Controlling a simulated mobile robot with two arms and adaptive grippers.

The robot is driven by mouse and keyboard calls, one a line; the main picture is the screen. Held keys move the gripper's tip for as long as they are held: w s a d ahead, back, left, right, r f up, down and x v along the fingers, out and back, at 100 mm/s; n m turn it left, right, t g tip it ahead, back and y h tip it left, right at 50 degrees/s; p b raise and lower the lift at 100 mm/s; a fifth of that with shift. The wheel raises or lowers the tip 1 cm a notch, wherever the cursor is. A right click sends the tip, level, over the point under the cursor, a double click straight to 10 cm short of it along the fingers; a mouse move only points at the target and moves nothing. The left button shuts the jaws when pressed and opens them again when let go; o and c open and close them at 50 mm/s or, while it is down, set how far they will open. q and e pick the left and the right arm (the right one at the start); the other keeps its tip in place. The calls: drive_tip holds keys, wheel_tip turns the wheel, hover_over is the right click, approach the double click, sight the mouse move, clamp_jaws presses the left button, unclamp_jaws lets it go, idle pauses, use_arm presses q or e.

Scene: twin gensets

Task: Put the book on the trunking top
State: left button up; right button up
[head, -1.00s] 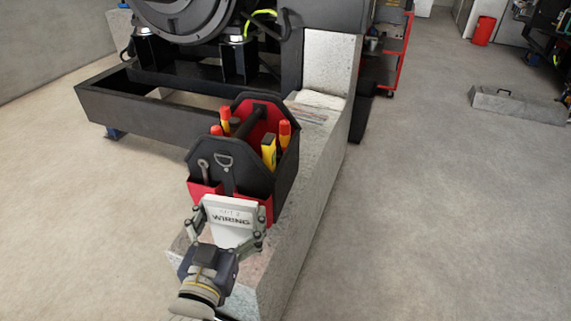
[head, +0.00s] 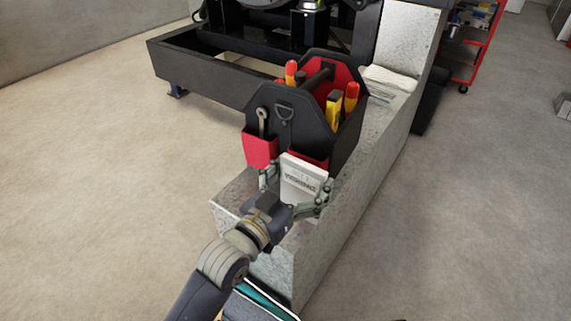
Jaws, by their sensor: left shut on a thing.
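The book (head: 304,181) is pale, with "WIRING" lettering on its face. My left gripper (head: 296,196) is shut on it from the near side, one finger at each side edge. The book is tilted upright over the near part of the grey speckled trunking top (head: 240,196), just in front of the black and red tool bag. I cannot tell whether its lower edge touches the top, as the gripper hides it. My right gripper is not in view.
The tool bag (head: 269,110), holding several tools, stands on the trunking behind the book. Farther back lie flat papers (head: 377,88) and a folded white cloth (head: 391,77). A black genset frame (head: 200,78) stands left. A teal-edged item (head: 262,298) shows below. Floor is clear right.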

sight(281, 173)
use_arm(q)
drive_tip(key=w+a, duration=0.3)
drive_tip(key=shift+w+a+f+b, duration=0.25)
drive_tip(key=shift+w+f+b, duration=0.05)
drive_tip(key=shift+b, duration=0.1)
drive_tip(key=w+a+f+b, duration=0.1)
drive_tip(key=f, duration=0.1)
drive_tip(key=w+a+f+b, duration=0.1)
drive_tip(key=w+a, duration=0.1)
drive_tip(key=shift+f, duration=0.35)
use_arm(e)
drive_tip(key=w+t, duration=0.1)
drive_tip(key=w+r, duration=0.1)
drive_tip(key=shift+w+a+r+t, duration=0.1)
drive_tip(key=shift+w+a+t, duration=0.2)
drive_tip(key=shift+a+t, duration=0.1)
use_arm(q)
drive_tip(key=shift+f, duration=0.1)
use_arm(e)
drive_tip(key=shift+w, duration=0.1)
use_arm(q)
drive_tip(key=o, duration=1)
drive_tip(key=shift+o, duration=0.2)
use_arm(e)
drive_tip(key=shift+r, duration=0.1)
